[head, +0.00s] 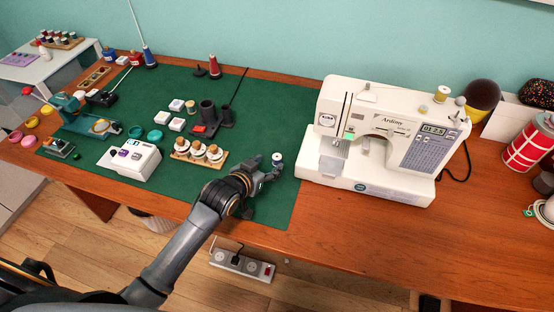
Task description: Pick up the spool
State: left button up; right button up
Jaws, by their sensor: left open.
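A small spool (277,160) with a white top and dark blue thread stands near the right edge of the green mat (268,110), left of the sewing machine. My left gripper (268,170) is open and low over the mat, right at the spool. The fingers reach toward it, and its lower part is partly hidden by them. I cannot tell whether they touch it. My right gripper is not in view.
The white sewing machine (395,145) stands just right of the spool. A wooden rack (183,155) with white spools is left of my gripper. A dark holder (208,115) stands behind. The table's front right (370,235) is clear.

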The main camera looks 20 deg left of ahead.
aim_at(275, 159)
pick_arm(q)
jog(key=shift+x, duration=2.75)
jog(key=shift+s, duration=0.1)
jog(key=shift+c, duration=0.4)
jog(key=c, duration=0.8)
jog(key=shift+r, duration=0.1)
jog(key=shift+c, duration=0.2)
